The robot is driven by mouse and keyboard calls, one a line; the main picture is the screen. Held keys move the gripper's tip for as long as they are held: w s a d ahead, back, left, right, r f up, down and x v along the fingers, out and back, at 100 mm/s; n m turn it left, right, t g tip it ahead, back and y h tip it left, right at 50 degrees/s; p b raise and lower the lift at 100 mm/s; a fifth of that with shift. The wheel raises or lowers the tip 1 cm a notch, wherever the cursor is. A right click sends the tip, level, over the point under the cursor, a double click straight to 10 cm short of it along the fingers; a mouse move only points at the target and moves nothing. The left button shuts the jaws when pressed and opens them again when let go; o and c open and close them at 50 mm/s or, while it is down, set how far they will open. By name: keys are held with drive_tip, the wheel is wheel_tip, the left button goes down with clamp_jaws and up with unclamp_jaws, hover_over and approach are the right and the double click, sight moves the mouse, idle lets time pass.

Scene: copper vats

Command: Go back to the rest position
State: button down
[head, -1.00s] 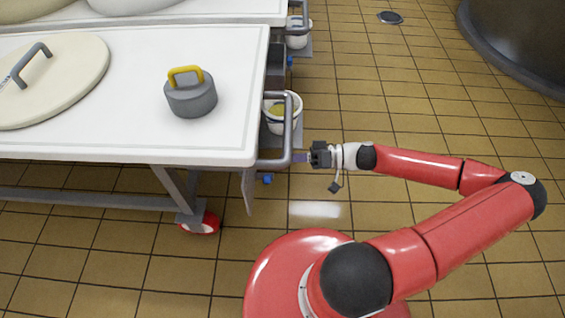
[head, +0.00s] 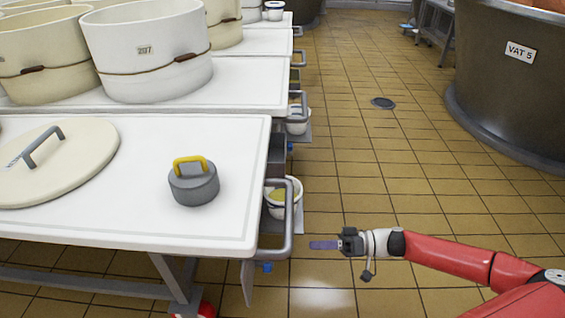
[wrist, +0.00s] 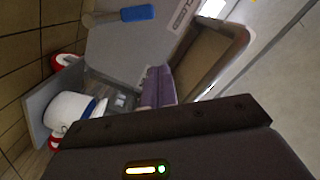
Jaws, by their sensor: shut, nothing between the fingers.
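My gripper (head: 325,245) is in the lower right of the head view, at the end of my red arm. Its purple fingers are shut with nothing between them. They point left toward the grey tubular handle (head: 289,222) at the end of the white table (head: 120,240), with a gap of floor showing between in the picture. In the wrist view the purple fingers (wrist: 157,88) lie together, with the handle (wrist: 228,58) to their right.
A grey weight with a yellow handle (head: 194,182) and a cream lid (head: 60,165) lie on the table. A white bucket (head: 283,198) sits on a side shelf. Cream tubs (head: 148,50) stand behind. Vat 5 (head: 510,90) is at right. The tiled aisle (head: 370,170) is clear.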

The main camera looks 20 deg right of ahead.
drive_tip(key=s+a+f+g+h+p, duration=0.1)
drive_tip(key=s+a+f+g+h, duration=0.1)
drive_tip(key=s+a+g+h, duration=0.3)
drive_tip(key=s+r+m+t+h+p, duration=0.1)
drive_tip(key=r+h, duration=0.3)
drive_tip(key=r, duration=0.6)
drive_tip(key=s+a+r+m+t+h+p, duration=0.1)
drive_tip(key=s+r+m+t+h, duration=0.1)
drive_tip(key=r, duration=0.8)
drive_tip(key=s+a+r+m+t+h+p, duration=0.1)
drive_tip(key=s+r+m+t+h, duration=0.1)
drive_tip(key=r+h, duration=0.4)
wheel_tip(320, 180, up, 5)
drive_tip(key=shift+s+a+r+t, duration=0.15)
drive_tip(key=shift+s+t, duration=0.25)
drive_tip(key=shift+s, duration=0.5)
